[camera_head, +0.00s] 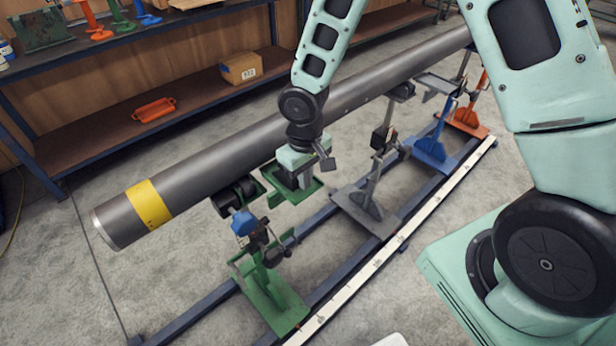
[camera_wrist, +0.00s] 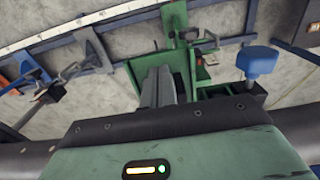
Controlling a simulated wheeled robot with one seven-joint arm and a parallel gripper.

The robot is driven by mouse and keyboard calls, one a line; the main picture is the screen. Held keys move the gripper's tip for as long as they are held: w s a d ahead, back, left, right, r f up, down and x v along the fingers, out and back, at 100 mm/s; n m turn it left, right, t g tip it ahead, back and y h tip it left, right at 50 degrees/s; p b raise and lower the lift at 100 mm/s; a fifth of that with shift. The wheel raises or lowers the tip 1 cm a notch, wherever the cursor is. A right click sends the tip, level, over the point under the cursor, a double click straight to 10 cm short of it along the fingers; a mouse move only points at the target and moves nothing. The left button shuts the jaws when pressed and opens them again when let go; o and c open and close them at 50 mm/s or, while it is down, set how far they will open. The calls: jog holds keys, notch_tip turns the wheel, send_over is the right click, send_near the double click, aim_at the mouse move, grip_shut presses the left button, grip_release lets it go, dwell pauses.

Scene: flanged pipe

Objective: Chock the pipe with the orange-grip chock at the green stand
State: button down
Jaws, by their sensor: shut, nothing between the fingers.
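The grey pipe (camera_head: 230,155) with a yellow band near its left end rests across a row of stands. The green stand (camera_head: 268,285) is nearest its left end; the stand's green metal also shows in the wrist view (camera_wrist: 178,38). A blue knob (camera_head: 243,222) is on this stand, seen also in the wrist view (camera_wrist: 257,61). My gripper (camera_head: 302,180) points down beside the pipe, over a small green tray (camera_head: 283,195). In the wrist view its fingers (camera_wrist: 162,78) are together and empty, close to green metal. I cannot make out an orange-grip chock.
Grey (camera_head: 365,205), blue (camera_head: 432,150) and orange (camera_head: 468,118) stands follow along the rails. A shelf (camera_head: 110,140) behind the pipe holds an orange tray (camera_head: 153,109) and a cardboard box (camera_head: 241,68). The floor at the front left is clear.

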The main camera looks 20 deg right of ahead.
jog(key=shift+w+a+p, duration=0.15)
jog(key=shift+w+a, duration=0.15)
jog(key=shift+w, duration=0.65)
jog(key=shift+w+a+p, duration=0.15)
jog(key=shift+w+a, duration=0.15)
jog(key=shift+w, duration=0.6)
